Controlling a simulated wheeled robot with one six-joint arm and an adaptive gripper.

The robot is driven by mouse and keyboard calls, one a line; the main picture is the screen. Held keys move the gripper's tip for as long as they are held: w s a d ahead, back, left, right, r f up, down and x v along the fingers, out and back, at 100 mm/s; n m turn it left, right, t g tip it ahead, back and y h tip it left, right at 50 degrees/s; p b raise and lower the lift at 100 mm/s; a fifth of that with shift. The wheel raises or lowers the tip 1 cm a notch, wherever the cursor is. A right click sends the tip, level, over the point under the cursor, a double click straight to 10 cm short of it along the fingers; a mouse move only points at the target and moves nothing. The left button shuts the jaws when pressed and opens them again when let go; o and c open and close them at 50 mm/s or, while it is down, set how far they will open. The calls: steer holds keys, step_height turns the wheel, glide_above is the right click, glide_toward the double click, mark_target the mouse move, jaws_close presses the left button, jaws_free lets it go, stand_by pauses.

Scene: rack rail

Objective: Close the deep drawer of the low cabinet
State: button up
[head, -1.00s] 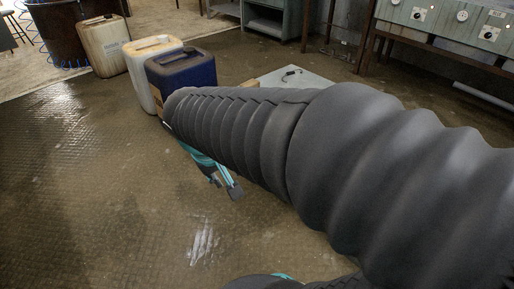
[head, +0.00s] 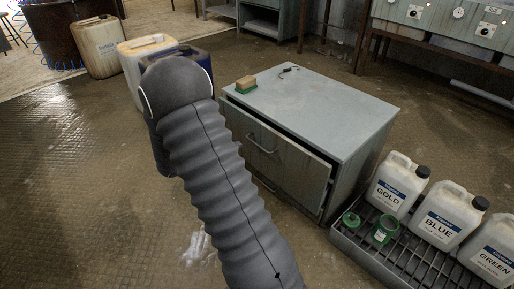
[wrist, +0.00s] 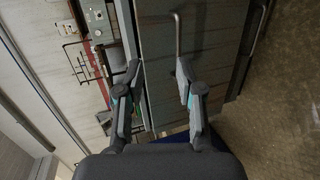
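The low cabinet (head: 325,105) stands right of my arm in the head view. Its upper drawer front (head: 300,172) sticks out a little, with a dark gap along its top edge. A bar handle (head: 262,144) is on that front. Another handle shows lower down, partly behind my arm. In the wrist view, which is turned sideways, a drawer front (wrist: 215,50) and its handle (wrist: 178,38) lie beyond my gripper (wrist: 157,92). My gripper is open and empty, its fingers spread; contact with the front cannot be told. In the head view my arm hides it.
A sponge-like block (head: 246,84) and a small dark item (head: 289,70) lie on the cabinet top. Jerrycans (head: 140,58) stand behind my arm. The floor at left is clear.

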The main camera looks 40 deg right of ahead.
steer(key=n+t+h, duration=0.1)
glide_toward(258, 145)
steer(key=x, duration=1)
steer(key=shift+d+f, duration=0.1)
steer(key=shift+f, duration=0.2)
steer(key=shift+w+t, duration=0.1)
steer(key=shift+t, duration=0.2)
steer(key=shift+c, duration=0.3)
jaws_close()
